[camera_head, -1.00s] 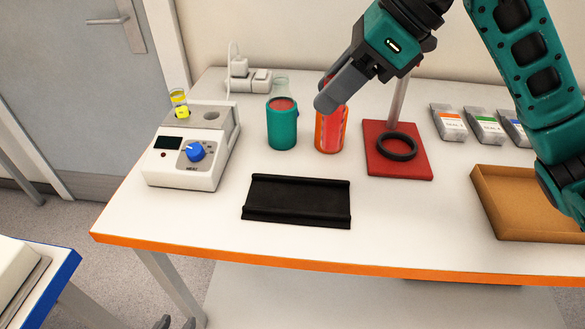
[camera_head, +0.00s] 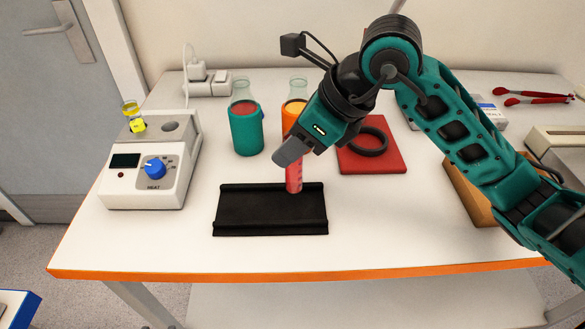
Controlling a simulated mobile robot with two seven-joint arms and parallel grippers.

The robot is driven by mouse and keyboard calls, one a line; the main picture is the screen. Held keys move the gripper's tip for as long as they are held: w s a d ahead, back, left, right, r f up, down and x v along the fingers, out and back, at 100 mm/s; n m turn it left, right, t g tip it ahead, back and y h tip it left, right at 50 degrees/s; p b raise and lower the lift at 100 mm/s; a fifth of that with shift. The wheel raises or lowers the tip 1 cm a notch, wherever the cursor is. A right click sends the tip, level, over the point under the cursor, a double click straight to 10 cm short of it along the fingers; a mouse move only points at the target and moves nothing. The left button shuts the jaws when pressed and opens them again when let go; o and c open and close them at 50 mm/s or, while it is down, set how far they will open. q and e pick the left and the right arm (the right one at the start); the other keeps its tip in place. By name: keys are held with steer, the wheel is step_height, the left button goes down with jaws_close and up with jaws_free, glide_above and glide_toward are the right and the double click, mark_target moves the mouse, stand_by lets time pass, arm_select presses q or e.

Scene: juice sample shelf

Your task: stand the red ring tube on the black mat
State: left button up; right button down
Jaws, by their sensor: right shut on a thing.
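My right gripper (camera_head: 292,153) is shut on a red tube (camera_head: 294,178), which hangs roughly upright below the fingers. The tube's upper part is hidden by the gripper, and I cannot make out a separate ring on it. The black mat (camera_head: 270,210) lies on the front middle of the table, with raised ridges along its back and front edges. The tube's lower end overlaps the mat's back ridge, right of its middle. I cannot tell whether it touches the mat. My left gripper is not in view.
A teal holder (camera_head: 246,135) and a partly hidden orange holder (camera_head: 290,119) stand behind the mat, with glass necks above them. A white heater (camera_head: 150,185) stands left. A red stand base with a black ring (camera_head: 371,158) is behind right.

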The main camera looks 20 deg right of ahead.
mark_target(293, 168)
steer(key=shift+f, duration=2.6)
steer(key=c, duration=0.8)
jaws_free()
steer(key=shift+o, duration=0.2)
steer(key=v, duration=1.2)
steer(key=shift+s, duration=0.15)
